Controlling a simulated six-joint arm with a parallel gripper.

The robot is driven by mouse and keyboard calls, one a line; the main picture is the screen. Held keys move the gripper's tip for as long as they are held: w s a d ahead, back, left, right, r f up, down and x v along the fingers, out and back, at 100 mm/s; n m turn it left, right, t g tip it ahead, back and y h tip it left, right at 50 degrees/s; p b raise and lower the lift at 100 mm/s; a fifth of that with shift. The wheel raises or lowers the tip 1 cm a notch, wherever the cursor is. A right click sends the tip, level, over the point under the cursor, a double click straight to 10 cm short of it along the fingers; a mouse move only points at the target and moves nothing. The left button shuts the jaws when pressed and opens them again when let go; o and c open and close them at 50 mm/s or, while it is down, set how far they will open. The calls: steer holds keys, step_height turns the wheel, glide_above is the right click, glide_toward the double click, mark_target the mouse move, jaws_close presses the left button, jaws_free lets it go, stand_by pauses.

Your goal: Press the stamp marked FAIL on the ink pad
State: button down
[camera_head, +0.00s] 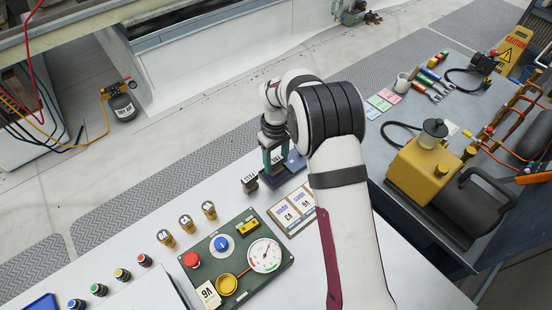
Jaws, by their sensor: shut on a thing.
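A second stamp (249,184) with a dark base and a pale label stands on the table just left of the gripper. I cannot read either label surely.
A green panel (212,281) with a gauge, a red button and a blue knob lies below. A card folder (291,211) lies close to the pad. Several brass-coloured cylinders (187,223) stand left. A yellow pump (419,168) stands on the grey bench at right.

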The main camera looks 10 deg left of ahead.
steer(key=shift+f, duration=0.55)
stand_by(1.0)
steer(key=shift+r, duration=0.1)
step_height(320, 180, up, 7)
steer(key=shift+f, duration=0.1)
stand_by(0.3)
